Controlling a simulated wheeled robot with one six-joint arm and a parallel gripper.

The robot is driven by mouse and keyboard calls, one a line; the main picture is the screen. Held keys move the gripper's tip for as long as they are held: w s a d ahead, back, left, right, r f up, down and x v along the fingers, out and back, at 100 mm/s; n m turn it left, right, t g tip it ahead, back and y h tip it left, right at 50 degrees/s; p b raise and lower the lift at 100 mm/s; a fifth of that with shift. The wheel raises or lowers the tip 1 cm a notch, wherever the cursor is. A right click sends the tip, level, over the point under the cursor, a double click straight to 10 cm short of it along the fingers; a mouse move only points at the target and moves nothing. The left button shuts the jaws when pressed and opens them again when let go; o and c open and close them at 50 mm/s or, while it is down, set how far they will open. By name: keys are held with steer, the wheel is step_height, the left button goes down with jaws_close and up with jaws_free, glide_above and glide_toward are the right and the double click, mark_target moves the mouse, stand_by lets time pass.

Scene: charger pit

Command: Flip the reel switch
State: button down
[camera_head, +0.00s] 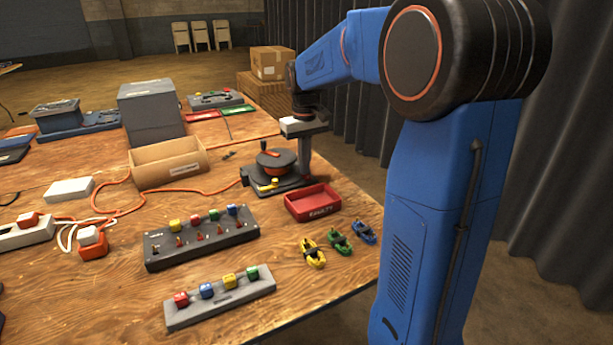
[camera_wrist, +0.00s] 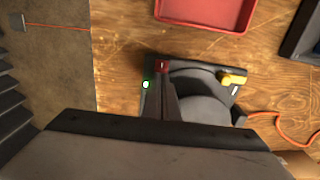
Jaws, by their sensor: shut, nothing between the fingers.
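The reel unit (camera_head: 262,183) stands near the right edge of the table, with a dark base, a round drum (camera_head: 276,161) and a yellow lever (camera_head: 268,187). In the wrist view, the small dark red switch (camera_wrist: 162,65) sits at a corner of the base (camera_wrist: 197,67), with a pale mark on it. A green light (camera_wrist: 145,84) glows beside it. My gripper (camera_head: 305,174) points down at the right of the drum, shut and empty. In the wrist view its fingertips (camera_wrist: 165,78) overlap the switch's near edge; contact cannot be told. The switch is hidden in the head view.
A red tray (camera_head: 313,211) lies just in front of the unit, with several small connectors nearby. A cardboard box (camera_head: 168,175) stands to the left. An orange cable (camera_head: 205,192) runs left from the unit. A grey panel with colored plugs (camera_head: 200,252) lies in front.

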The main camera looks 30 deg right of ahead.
steer(key=shift+f, duration=0.2)
step_height(320, 180, up, 7)
stand_by(1.1)
stand_by(0.5)
